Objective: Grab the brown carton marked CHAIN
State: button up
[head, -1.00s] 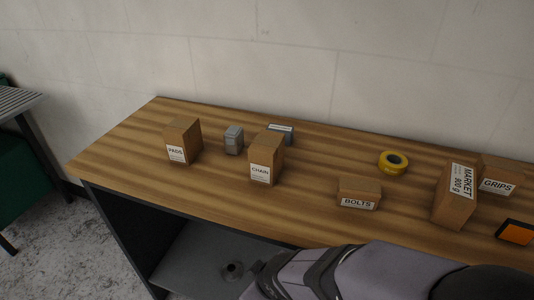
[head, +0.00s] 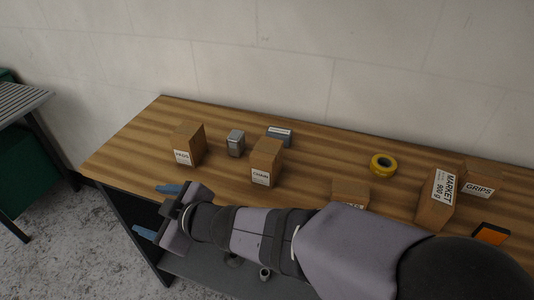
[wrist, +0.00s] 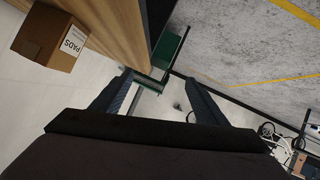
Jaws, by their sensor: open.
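The brown carton marked CHAIN (head: 265,163) stands upright on the wooden bench, near the middle of the head view. My gripper (head: 158,211) is at the front edge of the bench, left of and nearer than the CHAIN carton. Its two blue fingers are spread apart with nothing between them. In the wrist view, the open fingers (wrist: 155,98) point past the bench end toward the floor and wall. The CHAIN carton does not show in the wrist view.
A PADS carton (head: 188,144) stands left of CHAIN and also shows in the wrist view (wrist: 48,38). A grey tin (head: 235,143) and a small grey box (head: 279,136) are close behind CHAIN. Yellow tape (head: 383,164), a partly hidden carton (head: 350,190), MARKET (head: 436,200) and GRIPS (head: 482,178) lie right.

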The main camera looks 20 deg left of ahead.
jog(key=w+r+m+t+y+b, duration=0.2)
jog(key=w+r+m+t+y, duration=0.1)
jog(key=w+r+m+t, duration=0.7)
jog(key=m+t+h, duration=0.7)
jog(key=m+h, duration=0.6)
jog(key=h, duration=0.2)
send_over(261, 171)
jog(key=w, duration=0.5)
jog(key=shift+s+f+b, duration=0.25)
jog(key=shift+f+b, duration=0.1)
jog(key=shift+f, duration=0.05)
jog(key=s+f+n+p, duration=0.1)
jog(key=s+f, duration=0.1)
jog(key=s+f+n+g+p, duration=0.1)
jog(key=s+f, duration=0.2)
jog(key=s+f+n+p, duration=0.1)
jog(key=s+f, duration=0.1)
jog(key=f, duration=0.1)
jog(key=shift+s+f+g+h, duration=0.1)
jog(key=shift+s+g+h, duration=0.2)
jog(key=shift+h, duration=0.1)
jog(key=shift+w+f+p, duration=0.1)
jog(key=shift+w+p, duration=0.85)
jog(key=shift+w, duration=2.75)
jog(key=c, duration=1.3)
